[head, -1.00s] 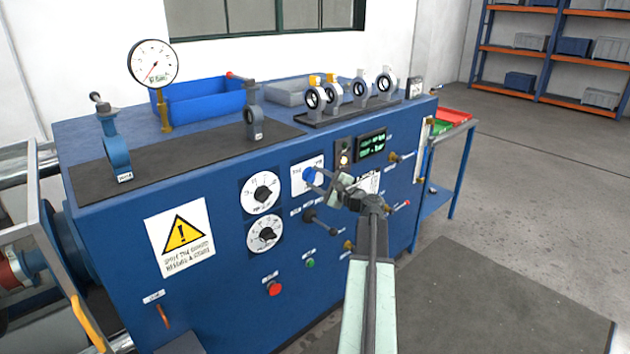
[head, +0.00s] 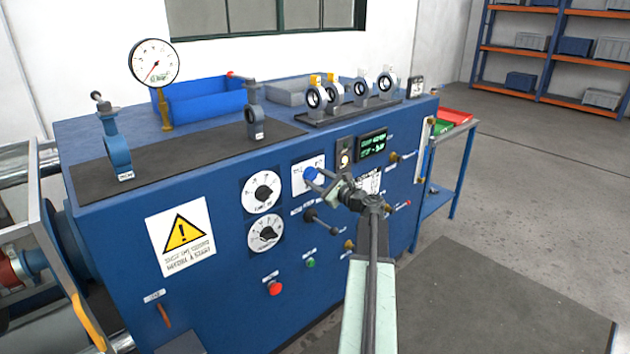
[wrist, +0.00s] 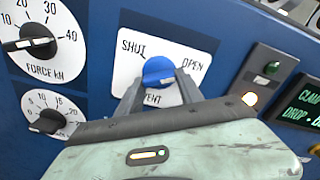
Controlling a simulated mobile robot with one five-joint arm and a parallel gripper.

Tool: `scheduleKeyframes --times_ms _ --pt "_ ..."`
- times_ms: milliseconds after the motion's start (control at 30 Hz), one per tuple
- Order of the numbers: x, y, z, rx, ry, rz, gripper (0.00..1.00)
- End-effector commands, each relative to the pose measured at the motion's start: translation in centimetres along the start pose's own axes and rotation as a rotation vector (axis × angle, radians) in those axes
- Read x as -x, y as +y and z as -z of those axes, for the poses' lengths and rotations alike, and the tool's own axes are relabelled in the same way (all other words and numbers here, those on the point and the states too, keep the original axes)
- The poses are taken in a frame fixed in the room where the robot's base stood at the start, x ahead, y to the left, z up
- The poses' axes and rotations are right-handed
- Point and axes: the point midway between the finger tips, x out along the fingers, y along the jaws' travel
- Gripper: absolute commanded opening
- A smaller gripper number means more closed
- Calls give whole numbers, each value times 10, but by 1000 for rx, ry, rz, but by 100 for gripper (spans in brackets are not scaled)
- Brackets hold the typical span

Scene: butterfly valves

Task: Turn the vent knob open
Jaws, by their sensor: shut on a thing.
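The vent knob (wrist: 158,71) is a round blue knob on a white plate (wrist: 190,44) marked SHUT at its left, OPEN at its right and VENT below. My gripper (wrist: 158,82) is shut on the knob, with one finger at each side of it in the wrist view. A small white mark shows low on the knob's face. In the head view the knob (head: 310,174) is on the front of the blue bench, with my gripper (head: 316,182) reaching it from the right.
Two dials (head: 262,192) are left of the plate. A lever with a black handle (head: 322,222) sticks out below my gripper. A lamp panel (wrist: 260,80) and a green display (head: 372,145) are at the right.

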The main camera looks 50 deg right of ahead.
Motion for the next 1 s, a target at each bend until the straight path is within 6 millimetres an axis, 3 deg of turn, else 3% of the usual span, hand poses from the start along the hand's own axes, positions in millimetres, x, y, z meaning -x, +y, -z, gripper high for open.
scheduleKeyframes --times_ms 300,333,400,733,1000 --pt "0 -1 0 -3 1 2 3" --pt "0 -1 1 -3 1 3 52" --pt "0 -1 0 -3 1 2 65" --pt "4 0 0 -1 1 1 65" --pt "55 1 0 -1 2 3 65"
